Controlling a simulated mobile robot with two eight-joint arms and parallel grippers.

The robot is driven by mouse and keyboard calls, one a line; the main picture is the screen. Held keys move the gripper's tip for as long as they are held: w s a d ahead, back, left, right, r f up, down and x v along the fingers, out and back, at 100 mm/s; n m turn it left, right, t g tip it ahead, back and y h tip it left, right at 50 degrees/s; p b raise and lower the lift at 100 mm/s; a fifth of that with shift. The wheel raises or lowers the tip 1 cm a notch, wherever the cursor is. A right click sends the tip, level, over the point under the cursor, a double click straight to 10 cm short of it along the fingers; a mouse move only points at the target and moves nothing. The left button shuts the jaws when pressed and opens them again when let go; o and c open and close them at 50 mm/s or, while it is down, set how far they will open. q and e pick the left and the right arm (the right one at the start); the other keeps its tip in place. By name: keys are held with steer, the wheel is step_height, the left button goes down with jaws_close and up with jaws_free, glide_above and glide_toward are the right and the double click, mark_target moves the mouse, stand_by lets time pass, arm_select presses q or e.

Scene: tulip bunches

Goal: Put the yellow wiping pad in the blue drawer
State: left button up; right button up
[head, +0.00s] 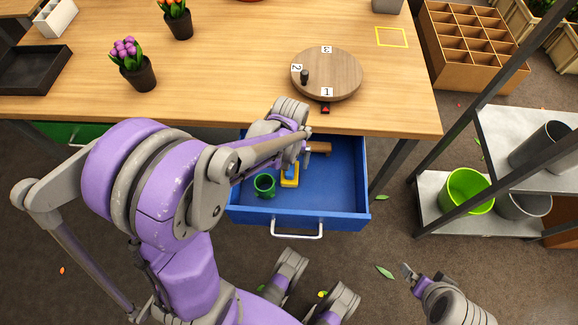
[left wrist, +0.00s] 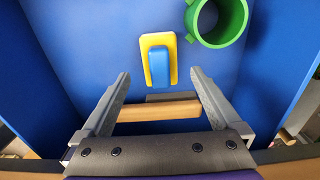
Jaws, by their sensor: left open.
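The blue drawer (head: 345,216) stands pulled out below the table's front edge. The yellow wiping pad (head: 290,182), with a blue grip on top, lies flat on the drawer floor. In the left wrist view the pad (left wrist: 147,41) lies just beyond and between my left fingertips, apart from them. My left gripper (left wrist: 160,80) is open and empty, above the drawer; in the head view my arm mostly hides it. My right gripper (head: 407,271) is at the lower right, away from the drawer; its jaw opening is unclear.
A green cup (head: 264,186) stands beside the pad in the drawer. A wooden-looking piece (head: 320,147) lies near the drawer's back, and shows between my left fingers (left wrist: 160,111). The tabletop (head: 225,70) overhangs behind. A shelf rack (head: 445,215) stands at the right.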

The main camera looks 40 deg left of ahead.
arm_select(q)
step_height(320, 180, up, 6)
steer(key=shift+f+p, duration=0.1)
steer(key=shift+p, duration=0.5)
steer(key=shift+s+d+r, duration=0.1)
steer(key=shift+r, duration=0.15)
steer(key=s+d+r+m+t, duration=0.4)
steer(key=s+d+m, duration=0.2)
steer(key=s, duration=0.4)
steer(key=shift+s+d+r+t, duration=0.2)
steer(key=shift+s+d+t, duration=0.15)
steer(key=shift+d, duration=0.35)
arm_select(e)
step_height(320, 180, up, 2)
